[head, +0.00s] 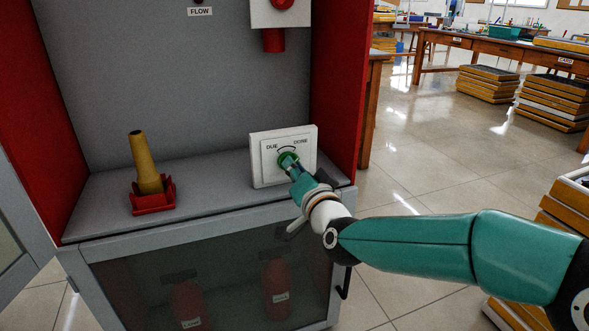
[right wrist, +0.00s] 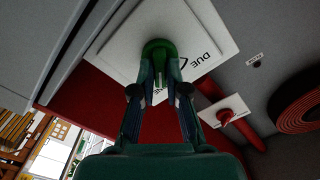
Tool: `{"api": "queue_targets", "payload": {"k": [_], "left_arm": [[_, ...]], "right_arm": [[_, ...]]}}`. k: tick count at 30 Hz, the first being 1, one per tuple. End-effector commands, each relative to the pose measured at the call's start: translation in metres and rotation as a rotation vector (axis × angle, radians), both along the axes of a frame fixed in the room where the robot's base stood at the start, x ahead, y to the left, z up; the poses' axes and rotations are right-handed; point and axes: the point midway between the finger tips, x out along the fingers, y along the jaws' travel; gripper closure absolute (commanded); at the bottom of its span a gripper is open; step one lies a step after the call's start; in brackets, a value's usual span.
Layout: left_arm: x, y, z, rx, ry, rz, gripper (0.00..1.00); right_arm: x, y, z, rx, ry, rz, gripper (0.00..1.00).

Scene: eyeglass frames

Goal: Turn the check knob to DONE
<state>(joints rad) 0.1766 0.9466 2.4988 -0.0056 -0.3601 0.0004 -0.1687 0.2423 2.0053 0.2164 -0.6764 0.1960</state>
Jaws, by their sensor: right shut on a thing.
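The green check knob (head: 286,158) sits on a white square plate (head: 258,172) standing on the cabinet's grey shelf. The plate reads DUE at the upper left and DONE at the upper right, with a curved mark between. My right gripper (head: 293,167) reaches in from the lower right and is shut on the knob. In the right wrist view, the two fingers (right wrist: 160,82) close on either side of the green knob (right wrist: 158,48). I cannot tell which word the knob points to. My left gripper is not in view.
A tan cone-shaped piece (head: 146,163) stands in a red holder (head: 152,197) on the shelf's left. Red cabinet walls (head: 337,85) flank the shelf. A glass-fronted compartment (head: 215,275) lies below. Tables and stacked trays (head: 553,100) stand at the right, with open floor between.

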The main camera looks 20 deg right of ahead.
Motion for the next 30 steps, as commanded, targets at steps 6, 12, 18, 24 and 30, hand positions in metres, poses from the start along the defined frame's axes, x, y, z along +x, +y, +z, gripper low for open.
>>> {"api": "queue_targets", "payload": {"k": [6, 12, 18, 24, 30], "left_arm": [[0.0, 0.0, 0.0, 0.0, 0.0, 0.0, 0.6], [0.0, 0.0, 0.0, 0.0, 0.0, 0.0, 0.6], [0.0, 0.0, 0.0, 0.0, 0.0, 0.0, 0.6], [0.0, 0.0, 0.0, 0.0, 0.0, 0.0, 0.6], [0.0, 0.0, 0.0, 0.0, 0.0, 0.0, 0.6]], "right_arm": [[0.0, -0.001, -0.002, 0.001, 0.005, -0.002, 0.7], [0.0, -0.001, -0.001, 0.0, 0.003, -0.002, 0.61], [-0.002, -0.001, 0.0, 0.0, 0.001, -0.001, 0.61], [-0.022, -0.001, 0.0, 0.0, 0.0, -0.001, 0.61], [-0.061, -0.003, 0.0, 0.0, 0.001, -0.001, 0.61]]}}
